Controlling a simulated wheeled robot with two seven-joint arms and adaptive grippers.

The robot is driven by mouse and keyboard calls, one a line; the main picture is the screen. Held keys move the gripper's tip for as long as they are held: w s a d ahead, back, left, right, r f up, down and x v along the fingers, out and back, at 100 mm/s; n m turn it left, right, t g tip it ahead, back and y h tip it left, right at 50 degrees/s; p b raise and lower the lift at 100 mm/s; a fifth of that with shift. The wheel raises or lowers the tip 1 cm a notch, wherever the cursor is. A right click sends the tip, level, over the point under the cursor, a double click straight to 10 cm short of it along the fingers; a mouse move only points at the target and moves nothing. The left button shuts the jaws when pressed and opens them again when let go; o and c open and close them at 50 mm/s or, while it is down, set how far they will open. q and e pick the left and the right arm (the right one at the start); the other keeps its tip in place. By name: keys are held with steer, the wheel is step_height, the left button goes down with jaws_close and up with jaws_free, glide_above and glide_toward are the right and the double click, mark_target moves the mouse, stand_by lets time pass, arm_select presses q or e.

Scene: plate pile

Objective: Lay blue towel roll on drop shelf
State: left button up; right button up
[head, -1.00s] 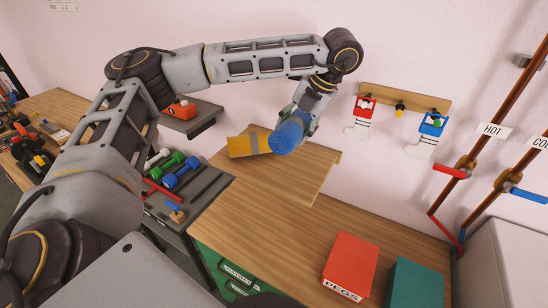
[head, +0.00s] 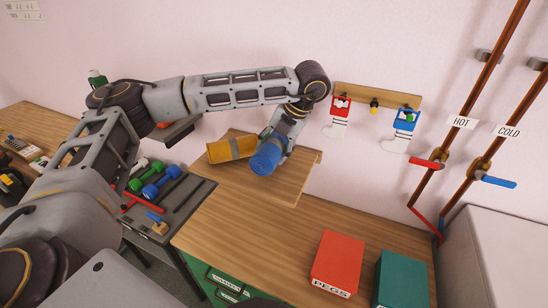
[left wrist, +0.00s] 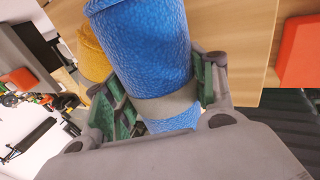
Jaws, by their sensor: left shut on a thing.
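The blue towel roll (head: 267,156), with a grey band, is held in my left gripper (head: 279,142). It is over the raised wooden drop shelf (head: 285,183) at the back of the worktop, beside a yellow roll (head: 226,151) that lies on the shelf. The blue roll is tilted; whether its lower end touches the shelf I cannot tell. In the left wrist view my left gripper (left wrist: 160,96) is shut around the blue roll (left wrist: 140,42) near its grey band, with the yellow roll (left wrist: 92,52) to its left. My right gripper is not in view.
A red PEGS box (head: 337,262) and a teal box (head: 403,279) stand on the worktop at front right. A peg rail (head: 378,98) with hanging stockings is on the wall. Dumbbells (head: 160,183) lie on a grey bench at left. The shelf's right part is clear.

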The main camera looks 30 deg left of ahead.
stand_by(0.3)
arm_select(q)
steer(key=shift+f+p, duration=0.4)
steer(key=shift+f, duration=1.5)
steer(key=shift+f, duration=0.1)
steer(key=o, duration=1.1)
steer(key=shift+o, duration=0.2)
steer(key=v, duration=1.2)
steer(key=shift+b, duration=0.3)
